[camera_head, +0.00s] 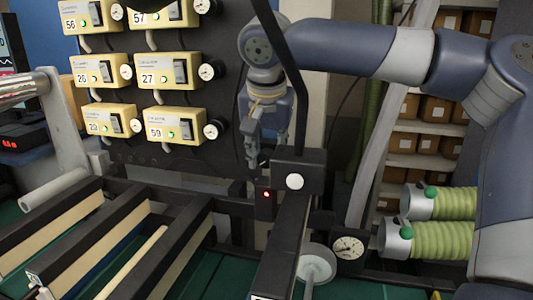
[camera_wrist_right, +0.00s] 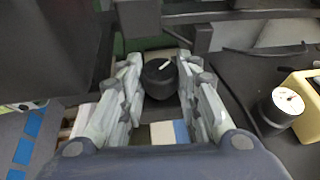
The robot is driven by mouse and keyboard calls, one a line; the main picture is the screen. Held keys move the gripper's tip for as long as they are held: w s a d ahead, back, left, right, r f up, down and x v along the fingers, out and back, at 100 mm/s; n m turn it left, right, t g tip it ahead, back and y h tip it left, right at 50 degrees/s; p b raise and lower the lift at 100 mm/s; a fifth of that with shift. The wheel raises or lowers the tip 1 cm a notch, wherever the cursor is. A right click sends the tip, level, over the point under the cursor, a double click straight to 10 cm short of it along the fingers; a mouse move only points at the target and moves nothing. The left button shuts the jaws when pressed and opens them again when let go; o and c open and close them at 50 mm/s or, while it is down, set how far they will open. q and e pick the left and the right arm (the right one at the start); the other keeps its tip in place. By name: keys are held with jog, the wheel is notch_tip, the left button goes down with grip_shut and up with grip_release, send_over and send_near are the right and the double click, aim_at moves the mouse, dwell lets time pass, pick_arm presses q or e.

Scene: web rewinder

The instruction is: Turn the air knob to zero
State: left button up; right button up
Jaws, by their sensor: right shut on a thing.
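The air knob (camera_wrist_right: 158,76) is a round black knob with a white pointer line. It shows in the right wrist view, between the fingers of my right gripper (camera_wrist_right: 160,62). The pointer line slants up to the right. The right gripper is shut on the knob, with a finger on each side. In the head view the right gripper (camera_head: 253,158) points down beside the dark control panel, and I cannot make out the knob there. My left gripper is not in view.
Cream numbered boxes (camera_head: 169,126) with small gauges fill the panel on the left. A black post and beam (camera_head: 288,235) stand close right of the gripper. A round gauge (camera_head: 348,247) sits low. Green ribbed hoses (camera_head: 445,240) lie at right.

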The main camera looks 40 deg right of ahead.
jog(key=g, duration=0.1)
jog(key=h, duration=0.1)
jog(key=g+h, duration=0.1)
jog(key=shift+w+a+f+n+g, duration=0.1)
jog(key=shift+w+a+n+g, duration=0.2)
jog(key=shift+n, duration=0.1)
jog(key=shift+d+h, duration=0.1)
jog(key=shift+h, duration=0.2)
jog(key=o, duration=1.1)
jog(key=shift+c, duration=0.2)
